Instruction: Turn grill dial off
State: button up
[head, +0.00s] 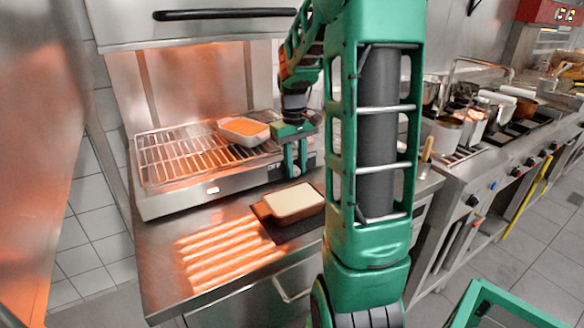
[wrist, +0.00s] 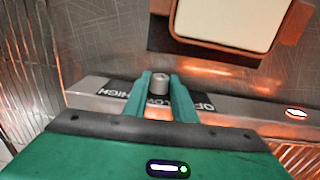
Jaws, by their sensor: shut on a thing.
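The grill (head: 205,188) stands on the steel counter at the left, with orange glow on its rack and back wall. Its dial (wrist: 160,83) is a small grey knob on the front panel in the wrist view. The panel beside it carries upside-down lettering, with HIGH on the left, LOW by the fingers and OFF on the right, partly covered. My gripper (wrist: 160,92) is shut on the dial, one green finger on each side. In the head view my gripper (head: 296,158) points down at the grill's right front, and the dial is hidden there.
A white dish with orange contents (head: 243,129) sits on the grill rack. A pale rectangular dish in a brown holder (head: 293,201) lies on the counter close in front of my gripper. A stove with pots (head: 447,132) stands at the right.

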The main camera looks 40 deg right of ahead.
jog(key=h, duration=0.1)
jog(key=a+h, duration=0.1)
jog(key=shift+w+f+g+h, duration=0.1)
jog(key=shift+w+g+h, duration=0.1)
jog(key=shift+g+h, duration=0.1)
jog(key=shift+a+f+g+h, duration=0.1)
jog(key=shift+a+g+h, duration=0.1)
jog(key=shift+h, duration=0.7)
jog(key=shift+a+f+g+h, duration=0.1)
jog(key=shift+g+h, duration=0.1)
jog(key=shift+h, duration=0.7)
jog(key=o, duration=1)
jog(key=shift+d, duration=0.1)
jog(key=shift+r+h, duration=0.1)
jog(key=shift+h, duration=0.2)
jog(key=v, duration=1)
jog(key=shift+w+a+r, duration=0.2)
jog(key=shift+w+r, duration=0.05)
jog(key=shift+w, duration=0.05)
